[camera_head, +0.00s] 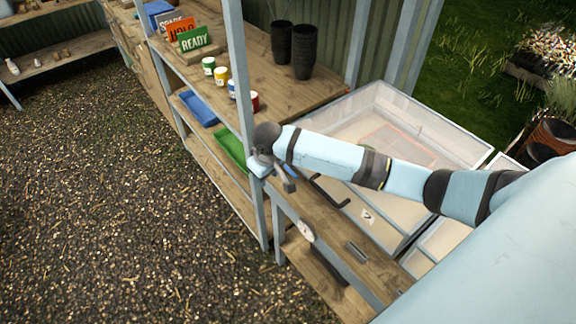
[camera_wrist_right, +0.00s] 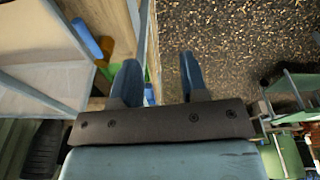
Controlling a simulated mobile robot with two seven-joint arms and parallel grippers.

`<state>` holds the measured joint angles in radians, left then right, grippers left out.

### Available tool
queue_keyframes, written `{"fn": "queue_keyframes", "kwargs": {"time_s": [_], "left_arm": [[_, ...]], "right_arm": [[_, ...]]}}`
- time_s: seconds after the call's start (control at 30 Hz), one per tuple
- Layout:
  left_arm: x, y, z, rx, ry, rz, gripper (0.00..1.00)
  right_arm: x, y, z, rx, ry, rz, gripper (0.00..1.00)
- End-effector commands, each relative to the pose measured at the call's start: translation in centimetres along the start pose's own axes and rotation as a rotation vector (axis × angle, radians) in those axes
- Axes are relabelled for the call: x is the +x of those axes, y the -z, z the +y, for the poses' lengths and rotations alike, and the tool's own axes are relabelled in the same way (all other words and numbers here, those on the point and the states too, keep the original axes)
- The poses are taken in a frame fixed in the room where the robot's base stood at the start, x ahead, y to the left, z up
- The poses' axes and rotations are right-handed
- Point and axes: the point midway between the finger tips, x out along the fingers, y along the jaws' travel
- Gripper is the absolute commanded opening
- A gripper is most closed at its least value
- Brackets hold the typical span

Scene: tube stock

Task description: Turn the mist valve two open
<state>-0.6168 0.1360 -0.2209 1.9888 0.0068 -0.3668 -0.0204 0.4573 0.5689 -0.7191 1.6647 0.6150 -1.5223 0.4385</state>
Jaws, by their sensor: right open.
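My right gripper (camera_head: 284,180) is at the front post of the shelf, above the near end of a low wooden bench. In the right wrist view its two blue fingers (camera_wrist_right: 158,64) are apart, with nothing held between them. A small white card with a dark mark like a 2 (camera_head: 368,216) is on the pale frame beside the bench. A bent black bar (camera_head: 330,192) lies or is fixed near the bench's back edge, beside my forearm. I cannot clearly make out a mist valve; my wrist and forearm hide part of this area. My left gripper is out of view.
The shelf's grey post (camera_head: 240,80) stands close to my right gripper. Small cans, a green tray (camera_head: 232,148) and a blue tray (camera_head: 196,108) are on the shelves. A round white gauge-like disc (camera_head: 306,231) is at the bench's front. Gravel floor (camera_head: 110,210) is clear at left.

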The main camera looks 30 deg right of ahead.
Motion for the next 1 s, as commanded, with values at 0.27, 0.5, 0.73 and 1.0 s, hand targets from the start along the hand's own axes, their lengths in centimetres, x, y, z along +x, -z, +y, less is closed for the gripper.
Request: {"fn": "queue_keyframes", "kwargs": {"time_s": [0.27, 0.5, 0.73, 1.0], "left_arm": [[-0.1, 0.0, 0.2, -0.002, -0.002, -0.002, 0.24], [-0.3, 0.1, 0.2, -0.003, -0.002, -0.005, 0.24], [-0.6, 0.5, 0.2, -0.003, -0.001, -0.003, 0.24], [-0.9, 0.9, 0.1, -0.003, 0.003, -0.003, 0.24]], "right_arm": [[-6.0, 2.8, 7.0, 0.101, -0.157, -0.160, 0.40], [-5.0, 2.5, 7.9, 0.117, -0.173, -0.185, 0.40], [-0.5, 1.6, 8.6, 0.116, -0.173, -0.183, 0.40], [4.5, 0.7, 9.4, 0.114, -0.172, -0.181, 0.40]]}}
